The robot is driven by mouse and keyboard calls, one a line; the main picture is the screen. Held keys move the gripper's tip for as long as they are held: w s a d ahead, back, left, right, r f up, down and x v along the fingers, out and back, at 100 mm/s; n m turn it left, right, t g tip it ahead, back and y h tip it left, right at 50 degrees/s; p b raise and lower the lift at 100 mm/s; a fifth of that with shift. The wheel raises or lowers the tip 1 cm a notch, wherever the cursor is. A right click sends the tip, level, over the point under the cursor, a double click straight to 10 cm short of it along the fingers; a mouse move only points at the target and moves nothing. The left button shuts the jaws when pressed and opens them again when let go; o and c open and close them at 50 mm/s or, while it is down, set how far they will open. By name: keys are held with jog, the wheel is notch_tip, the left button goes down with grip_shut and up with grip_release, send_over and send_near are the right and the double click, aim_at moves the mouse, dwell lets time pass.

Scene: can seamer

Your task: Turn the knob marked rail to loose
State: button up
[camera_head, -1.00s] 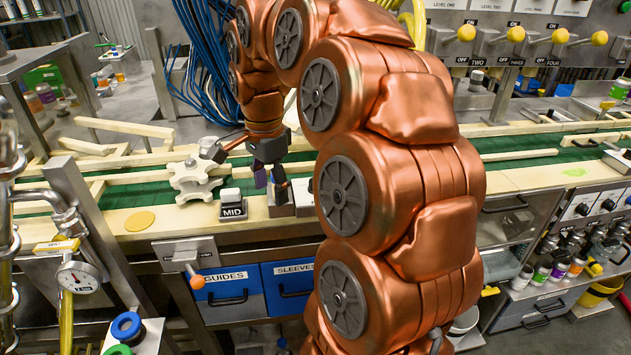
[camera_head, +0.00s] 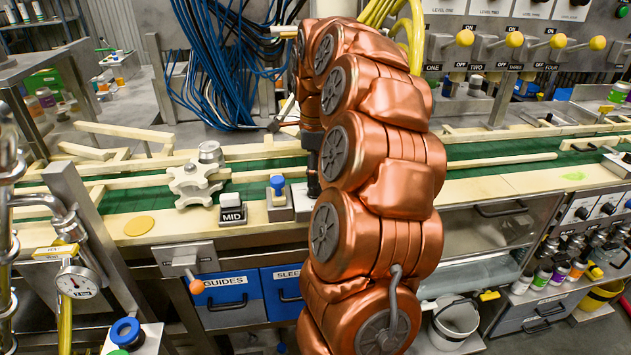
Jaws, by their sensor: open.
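I cannot read a "rail" or "loose" mark in the head view. A pale, lobed knob (camera_head: 193,184) stands on the near side of the green conveyor, left of centre. A grey block with a blue-topped post (camera_head: 277,187) stands to its right, with a small block marked MID (camera_head: 232,209) between them. My gripper (camera_head: 313,183) is only partly seen, pointing down to the right of the blue-topped post. My own copper arm hides the rest of it and whatever is behind. It appears open, and I see nothing in it.
The green conveyor (camera_head: 480,163) runs across behind, with pale wooden rails. Blue cables (camera_head: 215,65) hang at the back. An orange disc (camera_head: 139,225) lies on the counter.

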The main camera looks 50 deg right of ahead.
aim_at(315, 190)
jog(key=shift+w+f+p, duration=0.1)
jog(key=shift+f+p, duration=0.3)
jog(key=shift+f, duration=1.55)
jog(key=c, duration=1.2)
